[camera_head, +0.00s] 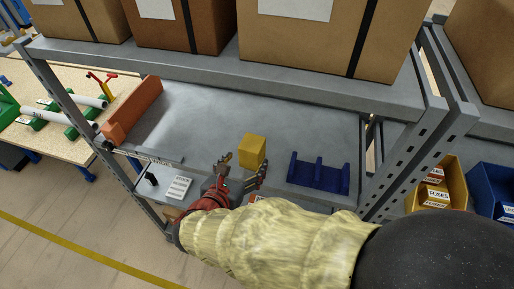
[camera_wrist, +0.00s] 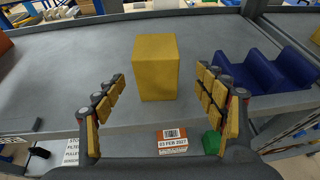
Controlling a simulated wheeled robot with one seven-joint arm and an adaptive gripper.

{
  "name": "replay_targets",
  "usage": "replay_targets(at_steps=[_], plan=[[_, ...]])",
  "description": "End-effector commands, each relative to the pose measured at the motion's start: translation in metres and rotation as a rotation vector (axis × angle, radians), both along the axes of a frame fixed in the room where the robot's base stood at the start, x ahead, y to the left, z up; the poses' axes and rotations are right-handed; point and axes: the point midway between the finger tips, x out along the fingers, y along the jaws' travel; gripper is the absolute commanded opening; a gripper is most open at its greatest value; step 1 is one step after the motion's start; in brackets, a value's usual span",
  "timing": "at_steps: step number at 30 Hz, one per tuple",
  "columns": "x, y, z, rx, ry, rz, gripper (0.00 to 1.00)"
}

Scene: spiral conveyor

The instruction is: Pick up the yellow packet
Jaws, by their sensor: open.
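The yellow packet (camera_head: 252,150) is a small upright box on the grey metal shelf, near the shelf's front edge. In the wrist view the packet (camera_wrist: 156,68) stands ahead of my gripper, roughly midway between the two fingers. My gripper (camera_head: 243,172) is open and empty at the shelf's front edge. In the wrist view its fingers (camera_wrist: 164,100) are spread wider than the packet, with their tips just short of it. I see no contact with the packet.
A blue notched holder (camera_head: 318,173) sits right of the packet. An orange-brown long block (camera_head: 133,110) lies at the shelf's left end. Cardboard boxes (camera_head: 330,35) fill the shelf above. A lower level holds a label card (camera_head: 179,187). The shelf behind the packet is clear.

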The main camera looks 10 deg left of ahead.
Motion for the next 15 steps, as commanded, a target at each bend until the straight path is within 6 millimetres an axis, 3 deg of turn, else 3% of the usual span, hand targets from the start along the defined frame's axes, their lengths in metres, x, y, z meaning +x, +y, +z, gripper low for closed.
replay_targets(at_steps=[15], plan=[[0.058,-0.006,-0.022,-0.001,0.002,-0.007,0.71]])
